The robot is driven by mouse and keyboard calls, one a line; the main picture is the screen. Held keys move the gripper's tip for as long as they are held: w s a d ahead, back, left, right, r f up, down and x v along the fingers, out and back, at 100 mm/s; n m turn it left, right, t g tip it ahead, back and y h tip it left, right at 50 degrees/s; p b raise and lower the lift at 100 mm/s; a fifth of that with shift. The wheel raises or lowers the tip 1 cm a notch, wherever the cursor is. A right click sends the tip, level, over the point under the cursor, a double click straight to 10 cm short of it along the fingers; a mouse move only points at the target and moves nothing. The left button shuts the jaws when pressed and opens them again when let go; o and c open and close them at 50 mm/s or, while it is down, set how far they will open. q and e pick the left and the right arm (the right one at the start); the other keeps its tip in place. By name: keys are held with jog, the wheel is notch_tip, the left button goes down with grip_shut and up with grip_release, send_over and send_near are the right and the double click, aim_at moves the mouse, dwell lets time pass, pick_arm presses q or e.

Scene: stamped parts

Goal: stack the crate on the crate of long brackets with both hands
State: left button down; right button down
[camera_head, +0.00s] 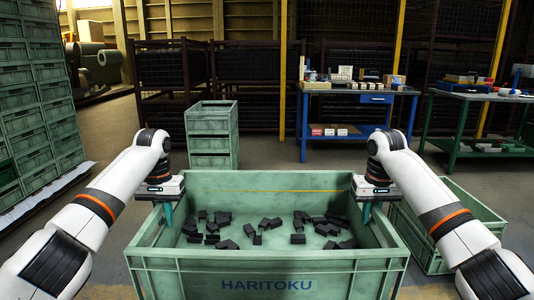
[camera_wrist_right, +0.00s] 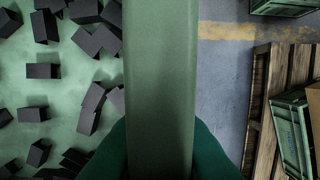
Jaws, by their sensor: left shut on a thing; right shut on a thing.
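A large green crate (camera_head: 270,281) marked HARITOKU is in front of me in the head view, with several short black parts scattered on its floor. My left gripper (camera_head: 168,214) is shut on its left wall, and my right gripper (camera_head: 364,212) is shut on its right wall. In the right wrist view the crate's wall (camera_wrist_right: 160,70) runs between the two green fingers of my right gripper (camera_wrist_right: 165,150). The crate looks level; I cannot tell whether it is clear of the floor. I cannot make out which crate holds long brackets.
Another green crate (camera_head: 475,208) stands close on the right, partly behind my right arm. Stacked crates (camera_head: 212,135) stand behind, and a tall stack (camera_head: 30,100) at left. A blue table (camera_head: 350,92) and green table (camera_head: 465,97) are farther back. The wrist view shows a wooden pallet (camera_wrist_right: 262,110) at right.

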aim_at(150, 234)
pick_arm(q)
jog(key=shift+w+d+r, duration=0.1)
jog(key=shift+w+r, duration=0.2)
jog(key=shift+w, duration=0.25)
pick_arm(e)
jog(key=shift+w+a+r, duration=0.1)
jog(key=shift+w+r, duration=0.15)
jog(key=shift+w, duration=0.25)
pick_arm(q)
jog(key=shift+w, duration=0.2)
pick_arm(e)
jog(key=shift+w, duration=0.25)
